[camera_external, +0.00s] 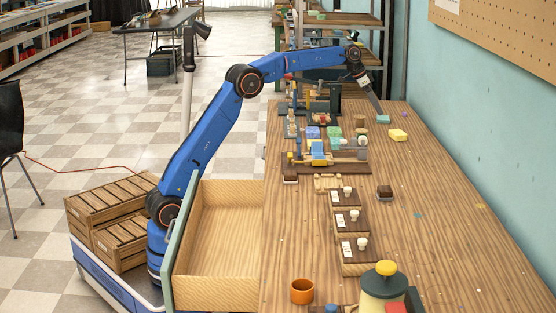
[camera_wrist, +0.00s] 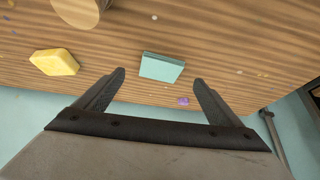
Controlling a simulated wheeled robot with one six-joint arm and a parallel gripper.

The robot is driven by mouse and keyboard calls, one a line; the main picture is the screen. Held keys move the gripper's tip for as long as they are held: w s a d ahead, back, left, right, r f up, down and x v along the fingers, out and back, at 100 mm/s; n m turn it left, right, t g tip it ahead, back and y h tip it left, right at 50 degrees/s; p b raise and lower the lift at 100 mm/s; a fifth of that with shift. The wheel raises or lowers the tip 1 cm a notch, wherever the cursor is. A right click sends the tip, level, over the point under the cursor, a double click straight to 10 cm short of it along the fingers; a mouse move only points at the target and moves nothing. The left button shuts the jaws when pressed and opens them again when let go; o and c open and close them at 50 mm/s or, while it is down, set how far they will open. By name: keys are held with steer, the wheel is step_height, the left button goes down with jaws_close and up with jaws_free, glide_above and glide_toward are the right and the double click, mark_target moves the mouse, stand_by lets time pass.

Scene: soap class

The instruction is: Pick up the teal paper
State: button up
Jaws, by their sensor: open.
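The teal paper looks like a small teal block (camera_wrist: 162,67) on the wooden table in the wrist view. It lies just beyond and between my two fingertips. My gripper (camera_wrist: 158,76) is open, with nothing between its fingers. In the external view the teal block (camera_external: 383,119) is at the far right of the table, right by my gripper (camera_external: 377,109). I cannot tell whether the fingers touch it.
A yellow block (camera_wrist: 54,62) lies left of the teal one in the wrist view; it also shows in the external view (camera_external: 398,135). A round wooden piece (camera_wrist: 80,10) is close by. A small purple bit (camera_wrist: 183,101) lies near the right finger. The teal wall (camera_external: 480,130) borders the table's right side.

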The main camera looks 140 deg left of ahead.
mark_target(382, 117)
steer(key=x, duration=0.4)
steer(key=shift+a+f, duration=0.25)
steer(key=shift+f, duration=0.1)
steer(key=c, duration=1.1)
